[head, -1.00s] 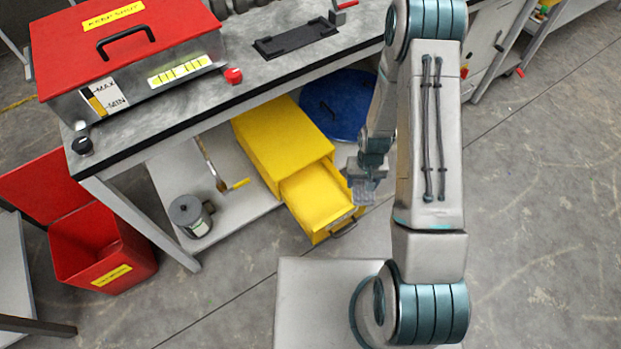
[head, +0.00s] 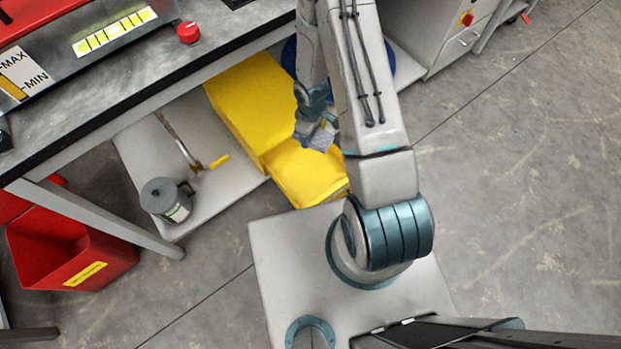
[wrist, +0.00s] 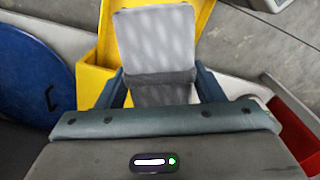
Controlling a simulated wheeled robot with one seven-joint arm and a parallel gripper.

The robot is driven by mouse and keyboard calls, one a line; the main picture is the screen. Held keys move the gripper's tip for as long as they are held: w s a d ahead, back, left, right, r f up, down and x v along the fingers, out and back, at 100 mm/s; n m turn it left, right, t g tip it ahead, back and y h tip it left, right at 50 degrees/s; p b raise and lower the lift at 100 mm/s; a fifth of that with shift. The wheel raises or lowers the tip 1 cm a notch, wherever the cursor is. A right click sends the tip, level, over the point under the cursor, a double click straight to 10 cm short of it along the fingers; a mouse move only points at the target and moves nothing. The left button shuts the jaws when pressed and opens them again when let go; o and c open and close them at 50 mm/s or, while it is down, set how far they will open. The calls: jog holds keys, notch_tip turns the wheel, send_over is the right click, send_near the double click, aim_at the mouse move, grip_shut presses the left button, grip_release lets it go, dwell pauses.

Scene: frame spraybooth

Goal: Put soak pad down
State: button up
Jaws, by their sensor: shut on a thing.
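The soak pad (wrist: 157,40) is a light grey, patterned sheet with a darker grey band at its near end. My gripper (wrist: 162,84) is shut on that near end, one finger at each side. In the head view the pad (head: 320,134) is small and hangs with my gripper (head: 309,121) over the open yellow drawer (head: 300,172). The pad hides part of the drawer in the wrist view. I cannot tell how high it is above the drawer.
The yellow cabinet (head: 245,95) stands on the bench's lower shelf (head: 140,150), beside a brush (head: 180,140) and a grey lidded can (head: 163,198). A blue round lid (wrist: 30,75) lies behind. A red bin (head: 70,250) stands left. The bench top (head: 150,80) overhangs the shelf.

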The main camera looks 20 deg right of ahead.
notch_tip(320, 180, down, 13)
jog(key=n+b, duration=0.9)
jog(key=b, duration=0.1)
jog(key=n+b, duration=0.9)
jog(key=b, duration=0.1)
send_over(309, 175)
notch_tip(309, 175, down, 12)
notch_tip(309, 175, down, 10)
jog(key=b, duration=0.5)
jog(key=shift+d+r, duration=0.1)
jog(key=shift+r, duration=0.1)
jog(key=shift+f, duration=0.15)
jog(key=o, duration=0.9)
